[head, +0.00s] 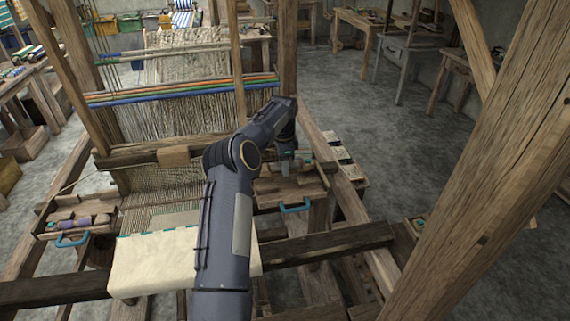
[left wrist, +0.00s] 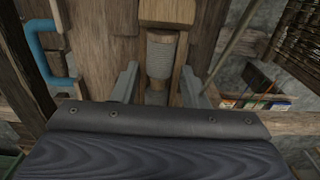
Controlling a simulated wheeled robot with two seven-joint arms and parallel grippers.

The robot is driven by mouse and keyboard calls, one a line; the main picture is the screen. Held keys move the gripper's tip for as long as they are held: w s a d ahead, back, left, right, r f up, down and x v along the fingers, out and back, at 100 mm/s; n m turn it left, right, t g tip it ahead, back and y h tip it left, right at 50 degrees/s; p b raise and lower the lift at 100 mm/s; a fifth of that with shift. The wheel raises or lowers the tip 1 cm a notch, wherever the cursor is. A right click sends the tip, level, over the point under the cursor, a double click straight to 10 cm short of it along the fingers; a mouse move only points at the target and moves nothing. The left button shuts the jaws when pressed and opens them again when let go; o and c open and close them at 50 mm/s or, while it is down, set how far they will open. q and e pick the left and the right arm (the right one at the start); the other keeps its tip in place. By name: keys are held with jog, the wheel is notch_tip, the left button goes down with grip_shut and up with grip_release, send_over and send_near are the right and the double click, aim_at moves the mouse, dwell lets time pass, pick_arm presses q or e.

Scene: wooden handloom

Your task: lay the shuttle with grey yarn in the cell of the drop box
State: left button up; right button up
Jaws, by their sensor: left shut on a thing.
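The shuttle with grey yarn (left wrist: 161,55) shows in the left wrist view as a light wooden body with a ribbed grey winding. My left gripper (left wrist: 158,88) is shut on it, one finger on each side. In the head view my left gripper (head: 287,168) points down over the drop box (head: 310,186) at the right side of the loom. This wooden box has a blue handle (head: 295,206), which also shows in the left wrist view (left wrist: 48,52). My forearm and gripper hide part of the box; I cannot tell whether the shuttle touches the cell floor. My right gripper is out of view.
A second box with a purple-wound shuttle (head: 68,224) and a blue handle (head: 72,240) is at the loom's left. Cream cloth (head: 155,264) covers the front beam. A thick slanted post (head: 500,150) stands at the right. A loom post (head: 288,50) rises behind my gripper.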

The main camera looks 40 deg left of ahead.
pick_arm(q)
jog(key=shift+s+a+f, duration=0.1)
jog(key=shift+s+f, duration=0.1)
jog(key=shift+f, duration=0.3)
jog(key=o, duration=1.1)
jog(key=shift+o, duration=0.2)
notch_tip(320, 180, up, 9)
jog(key=shift+w+f+b, duration=0.1)
jog(key=shift+w+b, duration=0.05)
jog(key=shift+b, duration=0.25)
